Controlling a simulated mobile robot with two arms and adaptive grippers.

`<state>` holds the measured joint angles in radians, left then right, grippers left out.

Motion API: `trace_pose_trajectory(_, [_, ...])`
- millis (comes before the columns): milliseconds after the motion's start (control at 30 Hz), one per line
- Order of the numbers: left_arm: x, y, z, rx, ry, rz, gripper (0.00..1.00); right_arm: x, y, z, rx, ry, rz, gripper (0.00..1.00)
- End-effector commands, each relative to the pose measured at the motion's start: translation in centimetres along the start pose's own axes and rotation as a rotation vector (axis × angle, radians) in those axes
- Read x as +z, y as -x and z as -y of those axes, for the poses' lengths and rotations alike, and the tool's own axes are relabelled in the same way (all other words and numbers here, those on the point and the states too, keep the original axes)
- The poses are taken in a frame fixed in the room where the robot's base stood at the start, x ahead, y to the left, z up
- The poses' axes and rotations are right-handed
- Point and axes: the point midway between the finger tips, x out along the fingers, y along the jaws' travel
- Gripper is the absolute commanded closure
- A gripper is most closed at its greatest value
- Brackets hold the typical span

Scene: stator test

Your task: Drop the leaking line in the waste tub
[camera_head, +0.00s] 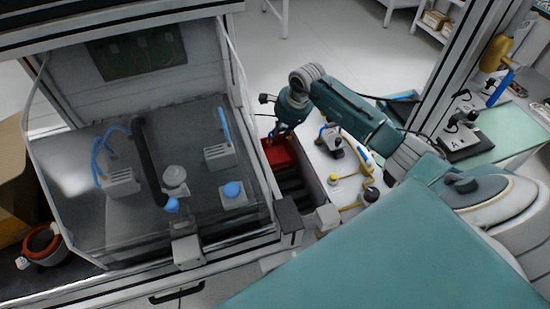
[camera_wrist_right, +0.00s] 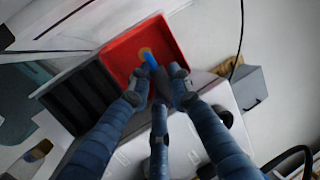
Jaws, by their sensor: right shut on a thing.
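A red tub (camera_head: 281,152), the likely waste tub, stands in the gap between the grey test bench and the white table; it also shows in the wrist view (camera_wrist_right: 178,32). My right gripper (camera_head: 279,132) is over the tub, fingers pointing down. In the wrist view its fingers (camera_wrist_right: 158,84) are closed around a thin piece with a blue end (camera_wrist_right: 150,59), likely the line, which shows against the tub's inside. An orange-yellow patch shows behind that end. Most of the held piece is hidden by the fingers. My left gripper is not in view.
Dark bins (camera_wrist_right: 70,92) sit beside the red tub. The grey bench (camera_head: 150,225) carries blue hoses, a black hose and grey blocks. The white table (camera_head: 335,195) holds a small device and yellow-fitted lines. An orange-rimmed pot (camera_head: 43,243) stands at far left.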

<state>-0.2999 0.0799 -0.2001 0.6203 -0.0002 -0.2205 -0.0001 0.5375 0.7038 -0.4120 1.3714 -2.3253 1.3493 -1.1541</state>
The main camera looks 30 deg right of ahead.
Motion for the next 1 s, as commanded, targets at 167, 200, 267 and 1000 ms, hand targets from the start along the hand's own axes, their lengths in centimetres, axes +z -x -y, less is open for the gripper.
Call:
trace_pose_trajectory(167, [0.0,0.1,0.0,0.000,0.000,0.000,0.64,0.0,0.1,0.0,0.000,0.000,0.000,0.77])
trace_pose_trajectory(200, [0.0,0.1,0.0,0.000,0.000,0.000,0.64,0.0,0.1,0.0,0.000,0.000,0.000,0.69])
trace_pose_trajectory(267, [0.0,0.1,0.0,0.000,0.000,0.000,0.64,0.0,0.1,0.0,0.000,0.000,0.000,0.59])
trace_pose_trajectory(1000, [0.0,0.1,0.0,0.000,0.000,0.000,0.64,-0.1,7.6,0.1,-0.003,0.003,-0.003,0.59])
